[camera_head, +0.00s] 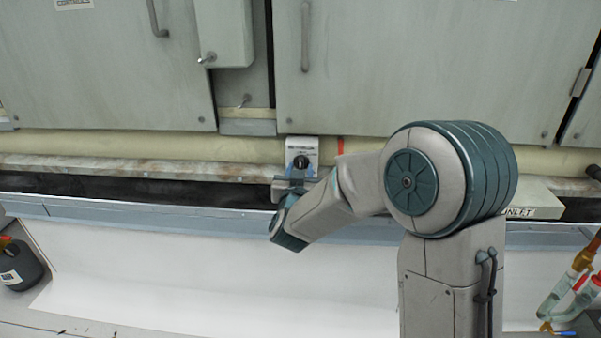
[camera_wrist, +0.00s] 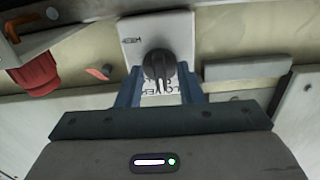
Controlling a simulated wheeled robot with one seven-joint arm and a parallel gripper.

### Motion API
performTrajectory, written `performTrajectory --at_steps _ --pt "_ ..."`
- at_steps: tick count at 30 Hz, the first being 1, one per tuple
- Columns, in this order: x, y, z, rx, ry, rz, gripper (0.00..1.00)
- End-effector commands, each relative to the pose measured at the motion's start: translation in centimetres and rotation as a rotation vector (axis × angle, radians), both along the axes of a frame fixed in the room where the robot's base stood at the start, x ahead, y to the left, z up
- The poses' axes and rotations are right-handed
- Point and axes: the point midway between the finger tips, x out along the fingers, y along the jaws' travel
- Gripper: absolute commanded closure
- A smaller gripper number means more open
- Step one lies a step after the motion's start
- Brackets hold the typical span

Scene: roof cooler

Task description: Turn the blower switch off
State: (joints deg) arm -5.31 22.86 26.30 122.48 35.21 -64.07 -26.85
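The blower switch (camera_head: 302,161) is a black rotary knob on a pale plate (camera_head: 301,145) at the foot of the grey cabinet. In the wrist view the knob (camera_wrist: 159,68) shows close up, with a white pointer mark toward the bottom of the picture. Lettering on the plate is partly covered by the knob. My gripper (camera_wrist: 159,88) has its two blue fingers apart, one on each side of the knob's lower part. I cannot tell whether they touch it. In the head view my gripper (camera_head: 297,170) is just below and in front of the switch.
Grey cabinet doors (camera_head: 390,70) with handles stand above the switch. A ledge (camera_head: 130,168) runs below it. In the wrist view a red part (camera_wrist: 38,75) is at the left and a grey block (camera_wrist: 247,68) at the right. A dark canister (camera_head: 20,266) stands lower left.

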Motion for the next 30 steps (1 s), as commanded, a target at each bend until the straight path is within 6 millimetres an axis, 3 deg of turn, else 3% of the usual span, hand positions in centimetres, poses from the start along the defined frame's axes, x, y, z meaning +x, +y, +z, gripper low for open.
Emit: performTrajectory --at_steps 4,8,21,30 --pt "-0.6 0.1 0.1 -0.001 0.000 0.002 0.66" --pt "-2.5 0.2 0.2 -0.003 0.000 0.003 0.66" --pt "-11.9 0.5 0.1 -0.001 0.000 0.004 0.66" --pt "-13.8 0.5 0.0 -0.001 0.000 -0.001 0.66"
